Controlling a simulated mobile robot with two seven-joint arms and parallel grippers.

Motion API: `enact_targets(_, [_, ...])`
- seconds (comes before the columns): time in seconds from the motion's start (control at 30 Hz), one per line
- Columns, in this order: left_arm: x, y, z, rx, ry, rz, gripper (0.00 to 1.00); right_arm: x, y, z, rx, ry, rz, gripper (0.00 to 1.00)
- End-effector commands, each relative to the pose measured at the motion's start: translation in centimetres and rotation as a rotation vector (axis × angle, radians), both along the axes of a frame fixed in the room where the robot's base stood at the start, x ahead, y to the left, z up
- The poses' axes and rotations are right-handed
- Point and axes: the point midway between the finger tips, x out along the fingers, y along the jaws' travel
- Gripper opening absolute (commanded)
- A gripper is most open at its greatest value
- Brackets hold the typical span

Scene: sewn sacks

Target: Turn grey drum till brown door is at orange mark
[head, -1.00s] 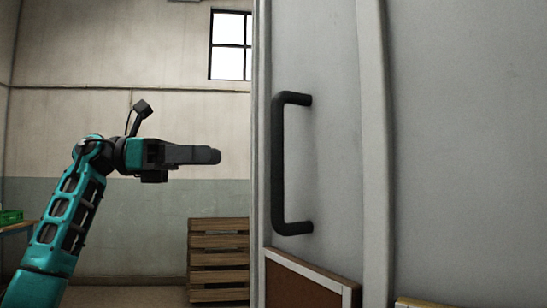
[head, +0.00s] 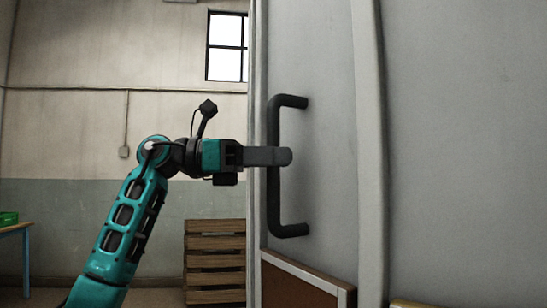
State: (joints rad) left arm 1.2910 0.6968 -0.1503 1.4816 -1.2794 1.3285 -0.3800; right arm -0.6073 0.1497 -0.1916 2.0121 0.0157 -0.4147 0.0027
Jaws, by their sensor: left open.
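The grey drum (head: 450,160) fills the right half of the head view, with a vertical rib down its face. A black bar handle (head: 274,205) stands upright on it, near its left edge. A brown panel in a pale frame, perhaps the brown door (head: 298,286), shows at the bottom of the drum and is cut off by the frame. My left gripper (head: 282,156) is open, with its fingers across the middle of the handle in this view. Whether they touch the bar I cannot tell. I see no orange mark. My right gripper is not in view.
A stack of wooden pallets (head: 215,262) stands on the floor left of the drum. A yellowish edge (head: 415,304) shows at the bottom right.

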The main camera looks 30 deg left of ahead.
Motion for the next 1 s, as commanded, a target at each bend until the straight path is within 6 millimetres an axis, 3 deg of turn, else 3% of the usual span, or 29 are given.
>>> enact_targets(0.17, [-0.01,0.0,0.0,0.0,0.0,0.0,0.45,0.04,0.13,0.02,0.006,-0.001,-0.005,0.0])
enact_targets(0.63, [-0.02,0.02,-0.02,0.0,0.0,-0.001,0.0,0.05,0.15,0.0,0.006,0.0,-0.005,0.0])
enact_targets(1.0, [-0.02,0.02,-0.03,0.0,0.001,-0.001,0.0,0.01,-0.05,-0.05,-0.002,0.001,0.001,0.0])
